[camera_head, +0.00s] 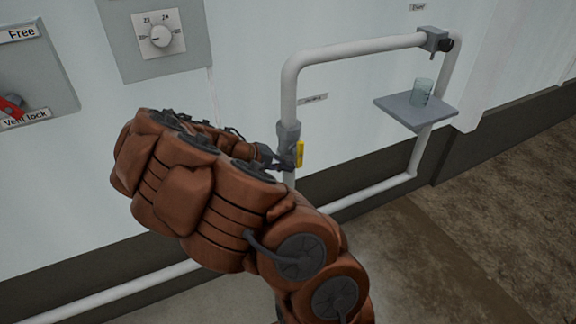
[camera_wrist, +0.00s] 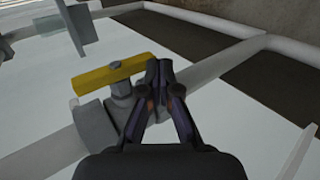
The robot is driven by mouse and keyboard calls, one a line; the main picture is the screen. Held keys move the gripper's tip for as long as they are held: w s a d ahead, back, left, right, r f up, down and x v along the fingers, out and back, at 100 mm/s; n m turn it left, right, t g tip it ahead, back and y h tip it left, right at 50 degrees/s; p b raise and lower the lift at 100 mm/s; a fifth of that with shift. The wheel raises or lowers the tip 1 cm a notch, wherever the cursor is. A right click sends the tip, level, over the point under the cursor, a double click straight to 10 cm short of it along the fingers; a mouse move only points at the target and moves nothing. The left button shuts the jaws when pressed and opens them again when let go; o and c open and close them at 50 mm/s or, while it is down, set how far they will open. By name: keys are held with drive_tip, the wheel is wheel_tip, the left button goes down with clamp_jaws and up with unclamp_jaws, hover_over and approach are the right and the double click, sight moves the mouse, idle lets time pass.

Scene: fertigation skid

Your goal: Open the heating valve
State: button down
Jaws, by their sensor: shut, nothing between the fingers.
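The heating valve is a grey body (camera_head: 288,136) on a white vertical pipe, with a yellow lever (camera_head: 300,154). In the wrist view, the lever (camera_wrist: 112,73) sits on a stem above the grey valve body (camera_wrist: 97,130) and runs roughly along the pipe. My gripper (camera_wrist: 164,66) is shut and empty. Its fingertips are beside the right end of the lever; I cannot tell whether they touch it. In the head view, my arm hides most of my gripper (camera_head: 288,164), which is at the valve. The label (camera_head: 313,99) beside the pipe is too small to read.
A dial panel (camera_head: 161,36) and a recessed panel with a red handle (camera_head: 12,107) are on the wall at left. A small shelf (camera_head: 440,107) with a clear cup (camera_head: 421,92) stands out at right, below a pipe fitting (camera_head: 434,40). The floor at right is clear.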

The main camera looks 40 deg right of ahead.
drive_tip(key=w+a, duration=0.4)
drive_tip(key=a, duration=0.8)
drive_tip(key=shift+a+r, duration=0.25)
drive_tip(key=shift+r, duration=0.05)
drive_tip(key=shift+w, duration=0.15)
drive_tip(key=s+a+r+m+y, duration=0.1)
drive_tip(key=s+r+y, duration=0.15)
drive_tip(key=s, duration=0.35)
drive_tip(key=s+a+r+y, duration=0.1)
drive_tip(key=s+a+r, duration=0.1)
drive_tip(key=s+r, duration=0.3)
drive_tip(key=s+a+f+n+y, duration=0.2)
drive_tip(key=s+a+n+y, duration=0.4)
drive_tip(key=s+a, duration=1)
wheel_tip(320, 180, up, 26)
drive_tip(key=s+d+m+t+p, duration=0.1)
drive_tip(key=s+p, duration=0.1)
drive_tip(key=p, duration=2.2)
drive_tip(key=shift+t+y+p, duration=0.35)
drive_tip(key=shift+t+p, duration=0.05)
